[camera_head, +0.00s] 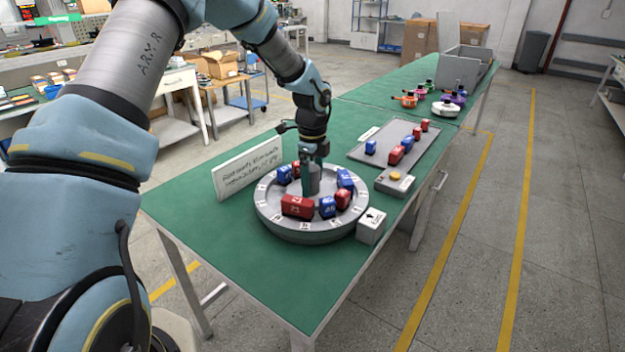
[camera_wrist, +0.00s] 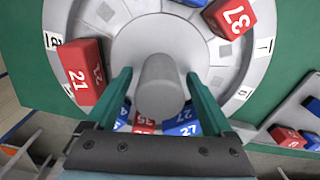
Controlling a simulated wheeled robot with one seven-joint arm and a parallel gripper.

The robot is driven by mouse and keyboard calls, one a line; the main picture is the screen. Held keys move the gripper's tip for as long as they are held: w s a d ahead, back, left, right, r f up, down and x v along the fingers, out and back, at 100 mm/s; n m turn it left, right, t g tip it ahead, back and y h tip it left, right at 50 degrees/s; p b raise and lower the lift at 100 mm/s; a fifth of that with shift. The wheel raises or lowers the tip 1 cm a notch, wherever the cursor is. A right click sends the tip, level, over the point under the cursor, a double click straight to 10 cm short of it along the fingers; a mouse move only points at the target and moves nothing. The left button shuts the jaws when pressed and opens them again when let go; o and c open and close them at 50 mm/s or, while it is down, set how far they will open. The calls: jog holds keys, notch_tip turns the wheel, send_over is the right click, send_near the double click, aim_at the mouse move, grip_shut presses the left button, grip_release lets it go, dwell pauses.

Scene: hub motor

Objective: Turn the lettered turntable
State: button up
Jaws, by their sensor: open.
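The lettered turntable (camera_head: 303,232) is a round grey disc with white letter labels on its rim, lying on the green table; it fills much of the wrist view (camera_wrist: 75,20). A grey upright knob (camera_wrist: 160,92) rises at its centre. My gripper (camera_head: 311,170) is above the centre, pointing down. In the wrist view its two green fingers (camera_wrist: 161,80) stand open on either side of the knob, with gaps visible. Red and blue numbered blocks ring the disc, including a red block 21 (camera_wrist: 84,72), a red block 37 (camera_wrist: 228,17) and a blue block 27 (camera_wrist: 182,122).
A white box with an arrow (camera_head: 371,226) stands close at the turntable's right front. A sign with handwriting (camera_head: 249,167) stands behind left. A grey box with an orange button (camera_head: 395,182) and a tray of blocks (camera_head: 375,153) lie to the right. The front table corner is clear.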

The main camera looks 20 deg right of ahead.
notch_tip(320, 180, up, 11)
jog(key=shift+f+b, duration=0.1)
jog(key=shift+b, duration=1.15)
